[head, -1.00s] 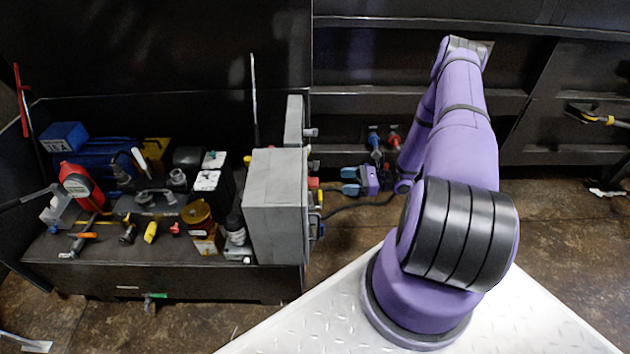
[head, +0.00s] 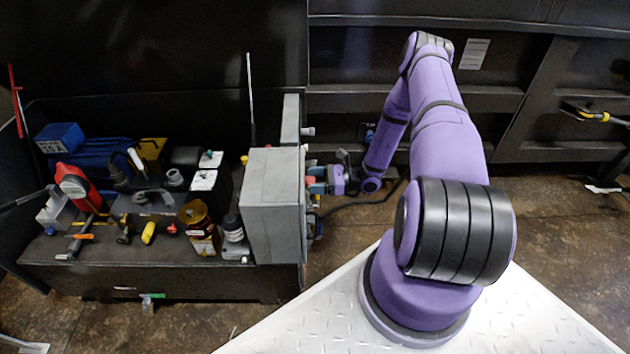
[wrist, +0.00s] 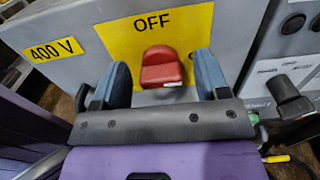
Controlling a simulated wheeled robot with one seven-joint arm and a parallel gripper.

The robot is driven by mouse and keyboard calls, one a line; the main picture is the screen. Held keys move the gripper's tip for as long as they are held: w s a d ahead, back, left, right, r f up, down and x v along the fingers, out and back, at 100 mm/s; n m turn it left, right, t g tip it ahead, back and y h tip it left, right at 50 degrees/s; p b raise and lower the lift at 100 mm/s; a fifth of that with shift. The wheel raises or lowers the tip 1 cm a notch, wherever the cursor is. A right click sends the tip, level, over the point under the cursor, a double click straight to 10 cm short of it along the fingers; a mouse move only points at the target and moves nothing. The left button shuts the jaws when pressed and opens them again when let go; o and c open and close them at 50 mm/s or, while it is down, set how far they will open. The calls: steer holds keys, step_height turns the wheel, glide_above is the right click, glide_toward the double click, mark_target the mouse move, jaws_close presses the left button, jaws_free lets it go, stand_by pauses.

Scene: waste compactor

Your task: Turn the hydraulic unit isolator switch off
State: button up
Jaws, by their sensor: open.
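The isolator switch has a red handle (wrist: 162,68) on a yellow plate (wrist: 190,25) marked OFF, on the face of a grey box. In the wrist view my gripper (wrist: 162,75) is open, with one blue finger on each side of the red handle and gaps left and right. I cannot tell how deep the fingers reach around it. In the head view the grey box (head: 275,205) stands at the right end of the bench, and my gripper (head: 318,180) is at its right-hand face. The handle is hidden there.
A yellow 400 V label (wrist: 52,49) sits left of the OFF plate. A black knob (wrist: 288,95) sticks out at the right of the wrist view. A cluttered bench (head: 110,250) with tools and bottles stands left of the box. A dark cable (head: 355,205) hangs below my gripper.

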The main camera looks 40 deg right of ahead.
steer(key=c, duration=0.9)
steer(key=shift+n, duration=0.4)
steer(key=n, duration=0.3)
steer(key=shift+s+n, duration=0.1)
steer(key=shift+n, duration=0.3)
steer(key=n, duration=0.9)
steer(key=shift+s+a+f, duration=0.1)
steer(key=shift+s+f, duration=0.05)
steer(key=shift+f, duration=0.05)
steer(key=n, duration=0.4)
steer(key=shift+f, duration=0.1)
steer(key=shift+n, duration=0.3)
